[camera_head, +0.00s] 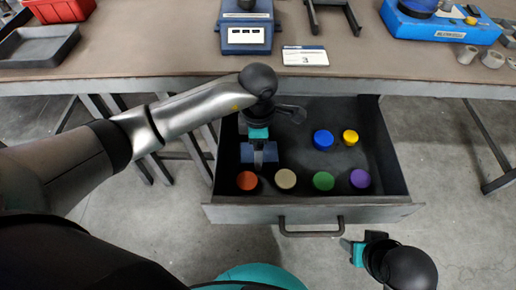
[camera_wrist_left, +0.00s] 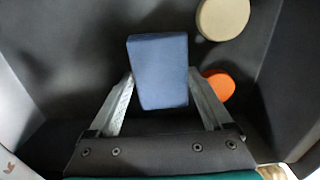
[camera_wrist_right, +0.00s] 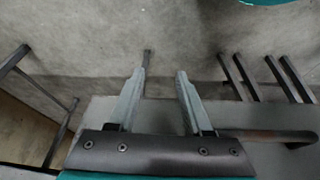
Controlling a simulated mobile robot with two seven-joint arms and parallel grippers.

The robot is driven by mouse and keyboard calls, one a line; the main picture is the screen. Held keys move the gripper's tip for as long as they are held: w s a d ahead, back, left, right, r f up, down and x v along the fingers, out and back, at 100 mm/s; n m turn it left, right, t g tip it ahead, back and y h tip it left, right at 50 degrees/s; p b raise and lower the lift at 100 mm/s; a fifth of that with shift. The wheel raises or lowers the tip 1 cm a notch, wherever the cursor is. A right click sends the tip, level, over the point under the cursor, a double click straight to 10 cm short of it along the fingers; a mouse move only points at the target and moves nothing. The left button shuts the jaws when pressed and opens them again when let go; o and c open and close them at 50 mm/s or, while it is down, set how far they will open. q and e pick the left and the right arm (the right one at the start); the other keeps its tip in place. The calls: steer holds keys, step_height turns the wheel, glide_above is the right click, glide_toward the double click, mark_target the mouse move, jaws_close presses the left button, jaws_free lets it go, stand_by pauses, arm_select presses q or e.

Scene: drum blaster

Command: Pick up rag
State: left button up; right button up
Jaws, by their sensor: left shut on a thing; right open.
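The rag is a dark blue block-shaped piece (camera_head: 270,153) inside the open drawer, at its left side. In the left wrist view the rag (camera_wrist_left: 158,70) sits between the two fingers. My left gripper (camera_head: 258,160) reaches down into the drawer and is shut on the rag; its fingers (camera_wrist_left: 160,85) touch both sides. I cannot tell whether the rag is off the drawer floor. My right gripper (camera_head: 348,245) is outside, in front of the drawer near the handle. In the right wrist view its fingers (camera_wrist_right: 161,85) are apart and empty.
The open drawer (camera_head: 370,205) also holds orange (camera_head: 247,181), beige (camera_head: 286,179), green (camera_head: 323,181), purple (camera_head: 360,179), blue (camera_head: 323,140) and yellow (camera_head: 350,137) round pieces. The drawer handle (camera_head: 311,233) faces me. The table (camera_head: 180,70) above carries a scale (camera_head: 246,35) and a card (camera_head: 305,56).

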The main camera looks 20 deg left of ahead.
arm_select(q)
steer(key=shift+r, duration=0.5)
step_height(320, 180, up, 19)
steer(key=p, duration=0.7)
arm_select(e)
steer(key=s+d+f+g, duration=0.1)
steer(key=s+f, duration=0.1)
steer(key=f, duration=0.5)
steer(key=s+d+f+g, duration=0.1)
steer(key=s+f, duration=0.2)
steer(key=f, duration=0.4)
steer(key=shift+s+f, duration=0.15)
steer(key=shift+s, duration=0.1)
steer(key=shift+d, duration=0.1)
